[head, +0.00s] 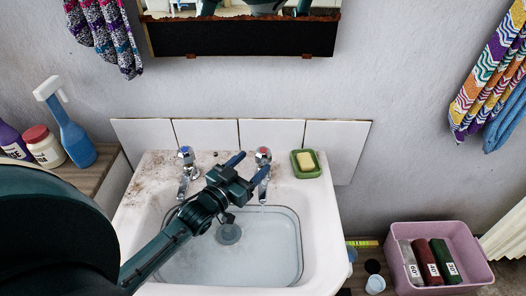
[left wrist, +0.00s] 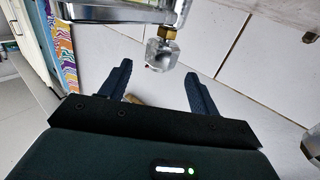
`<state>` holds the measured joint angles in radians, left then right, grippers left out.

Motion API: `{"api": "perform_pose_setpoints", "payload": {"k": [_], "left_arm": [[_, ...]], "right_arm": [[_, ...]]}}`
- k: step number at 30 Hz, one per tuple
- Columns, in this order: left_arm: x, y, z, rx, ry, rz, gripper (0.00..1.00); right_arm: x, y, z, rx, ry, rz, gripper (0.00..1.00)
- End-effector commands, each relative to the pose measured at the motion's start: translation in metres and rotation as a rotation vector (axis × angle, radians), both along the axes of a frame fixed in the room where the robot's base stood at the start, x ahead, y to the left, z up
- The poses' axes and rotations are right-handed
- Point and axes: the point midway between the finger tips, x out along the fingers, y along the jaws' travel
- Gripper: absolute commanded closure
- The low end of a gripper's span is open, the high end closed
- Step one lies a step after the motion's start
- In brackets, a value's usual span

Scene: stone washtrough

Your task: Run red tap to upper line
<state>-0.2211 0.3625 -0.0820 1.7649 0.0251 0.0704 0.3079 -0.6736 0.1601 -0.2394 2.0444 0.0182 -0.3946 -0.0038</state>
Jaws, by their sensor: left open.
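The red tap (head: 263,155), chrome with a red-marked knob, stands at the back right of the white sink (head: 325,215). My left gripper (head: 249,166) is open over the sink, with its fingertips close to this tap. In the left wrist view, a clear tap knob (left wrist: 161,54) shows beyond and between the two open fingers (left wrist: 157,77), with gaps on both sides. The blue-marked tap (head: 186,156) stands at the back left. A thin stream seems to fall below the red tap. Clear water appears to lie in the basin (head: 245,262); I cannot make out level lines. My right gripper is out of view.
A green soap dish (head: 306,164) with yellow soap sits right of the red tap. A blue spray bottle (head: 70,135) and jars stand on a left shelf. A pink bin (head: 470,268) stands low at right. A tiled wall (head: 335,145) closes the back.

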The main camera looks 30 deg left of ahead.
Motion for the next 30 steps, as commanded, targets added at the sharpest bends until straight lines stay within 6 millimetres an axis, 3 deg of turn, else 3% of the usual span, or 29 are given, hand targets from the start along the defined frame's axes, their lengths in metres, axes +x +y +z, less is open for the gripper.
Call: {"api": "perform_pose_setpoints", "payload": {"k": [3,10,22,30], "left_arm": [[0.025,-0.004,0.001,0.000,-0.001,0.001,0.38],[0.051,-0.009,0.000,0.000,0.000,0.000,0.38],[0.057,-0.010,0.000,0.000,0.001,0.000,0.39],[0.057,-0.010,0.000,0.000,0.001,0.000,0.61]], "right_arm": [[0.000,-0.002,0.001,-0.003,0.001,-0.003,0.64],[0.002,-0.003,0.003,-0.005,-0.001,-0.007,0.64],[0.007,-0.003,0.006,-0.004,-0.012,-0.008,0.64],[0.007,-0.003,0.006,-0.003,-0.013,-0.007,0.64]]}}
